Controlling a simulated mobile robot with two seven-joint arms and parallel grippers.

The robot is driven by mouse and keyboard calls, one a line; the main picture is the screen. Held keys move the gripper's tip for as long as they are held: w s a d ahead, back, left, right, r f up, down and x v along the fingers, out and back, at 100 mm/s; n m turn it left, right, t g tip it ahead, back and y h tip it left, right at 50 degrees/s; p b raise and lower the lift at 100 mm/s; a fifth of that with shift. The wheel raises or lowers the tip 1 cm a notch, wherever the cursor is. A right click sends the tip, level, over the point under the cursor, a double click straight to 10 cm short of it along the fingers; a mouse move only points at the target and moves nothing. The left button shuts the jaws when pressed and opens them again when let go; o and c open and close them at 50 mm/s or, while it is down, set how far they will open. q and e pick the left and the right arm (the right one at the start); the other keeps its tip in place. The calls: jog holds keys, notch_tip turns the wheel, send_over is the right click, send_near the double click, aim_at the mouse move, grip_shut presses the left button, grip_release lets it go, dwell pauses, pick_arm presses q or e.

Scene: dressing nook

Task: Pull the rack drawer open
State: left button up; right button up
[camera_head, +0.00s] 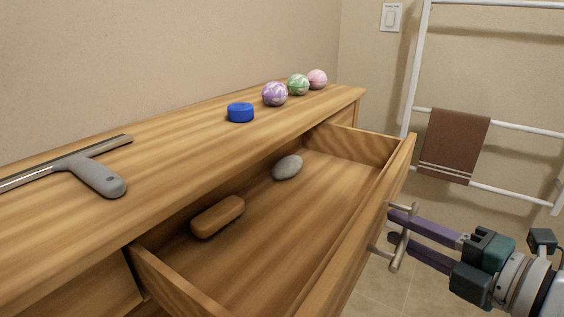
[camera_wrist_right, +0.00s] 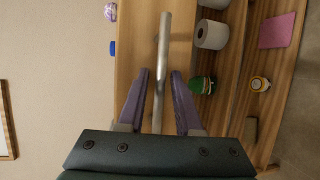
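The wooden drawer (camera_head: 345,258) stands pulled out from the rack (camera_head: 190,141), with its inside showing in the head view. Its metal bar handle (camera_head: 404,240) is on the front face and also shows in the right wrist view (camera_wrist_right: 163,50). My right gripper (camera_head: 396,226) is at the handle. In the right wrist view its purple fingers (camera_wrist_right: 160,75) stand on either side of the bar, with a gap on each side. It is open around the handle. My left gripper is not in view.
A brown block (camera_head: 217,216) and a grey stone-like object (camera_head: 287,167) lie inside the drawer. A squeegee (camera_head: 95,176), a blue puck (camera_head: 240,112) and three balls (camera_head: 275,93) are on top. A white ladder rail (camera_head: 415,75) with a brown towel (camera_head: 453,145) stands at right.

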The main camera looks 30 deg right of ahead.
jog(key=shift+o, duration=0.6)
jog(key=s+r+p, duration=0.1)
jog(key=s, duration=0.8)
jog(key=shift+s+r, duration=0.4)
